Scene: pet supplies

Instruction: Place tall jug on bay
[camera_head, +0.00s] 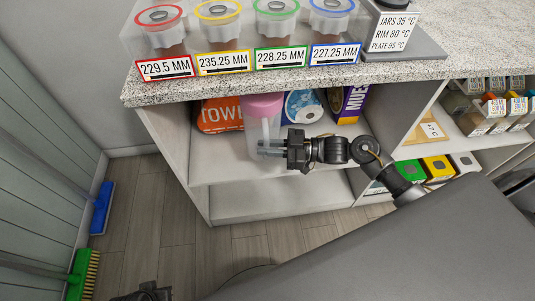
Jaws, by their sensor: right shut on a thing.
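The tall jug (263,107) has a pink lid and a pale see-through body. It stands roughly upright at the front of the upper shelf bay (212,172) under the counter. I cannot tell whether its base touches the shelf. My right gripper (270,148) reaches in from the right and is shut on the jug's lower body, with the fingers partly hiding it. My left gripper (150,293) shows only as a dark piece at the bottom edge, and its fingers are out of sight.
Behind the jug are an orange towel pack (220,115), a blue-and-white roll pack (303,106) and a purple muesli box (348,104). The speckled counter (250,87) overhangs the bay and carries several labelled jars. The lower shelf (270,202) looks empty. Brooms stand at left.

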